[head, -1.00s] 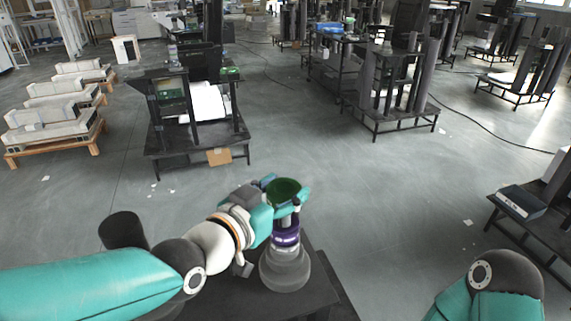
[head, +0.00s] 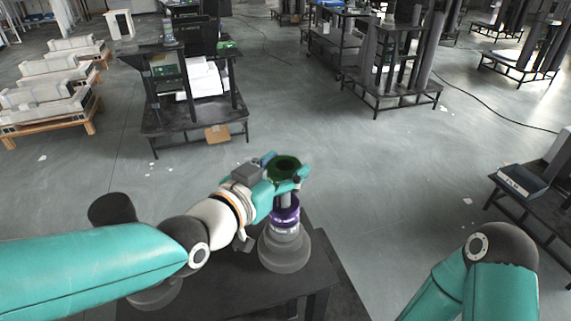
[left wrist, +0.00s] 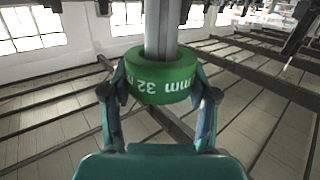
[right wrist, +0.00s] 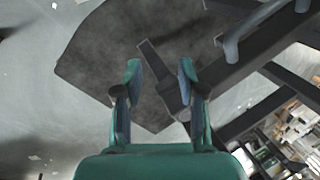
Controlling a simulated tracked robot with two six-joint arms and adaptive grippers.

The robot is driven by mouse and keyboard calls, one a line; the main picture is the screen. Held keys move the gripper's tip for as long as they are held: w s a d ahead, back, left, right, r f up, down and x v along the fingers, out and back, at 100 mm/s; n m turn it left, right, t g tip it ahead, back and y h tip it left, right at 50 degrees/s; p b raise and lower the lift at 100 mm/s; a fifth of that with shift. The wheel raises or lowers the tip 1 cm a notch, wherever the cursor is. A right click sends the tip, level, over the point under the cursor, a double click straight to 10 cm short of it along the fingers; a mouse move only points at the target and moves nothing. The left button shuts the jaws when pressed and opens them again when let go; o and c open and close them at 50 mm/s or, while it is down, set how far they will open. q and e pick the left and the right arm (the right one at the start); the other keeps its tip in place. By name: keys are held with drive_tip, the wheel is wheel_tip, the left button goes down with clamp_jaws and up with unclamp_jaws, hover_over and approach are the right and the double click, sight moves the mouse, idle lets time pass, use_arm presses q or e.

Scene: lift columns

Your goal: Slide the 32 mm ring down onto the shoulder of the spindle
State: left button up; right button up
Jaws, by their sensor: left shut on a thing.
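The green ring (head: 285,163), marked 32 mm, is held level by my left gripper (head: 282,175) above the spindle (head: 285,247). In the left wrist view the ring (left wrist: 162,82) sits between the two fingers of the left gripper (left wrist: 160,90), which touch its sides. The grey spindle shaft (left wrist: 165,25) meets the ring's opening there; how far it reaches inside is hidden. Below the ring, a purple ring (head: 286,215) sits around the spindle over its wide grey base. My right gripper (right wrist: 159,70) is open and empty in the right wrist view.
The spindle stands on a dark table (head: 255,285). A dark bench with a blue box (head: 522,182) is at the right. A black rack (head: 195,110) stands behind on the left. The grey floor between is mostly clear.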

use_arm(q)
drive_tip(key=shift+f+b, duration=0.4)
drive_tip(key=shift+f, duration=0.55)
drive_tip(key=shift+f+b, duration=1.9)
drive_tip(key=shift+b, duration=0.45)
drive_tip(key=o, duration=1.4)
drive_tip(key=shift+c, duration=0.2)
drive_tip(key=shift+f, duration=0.1)
drive_tip(key=v, duration=1.2)
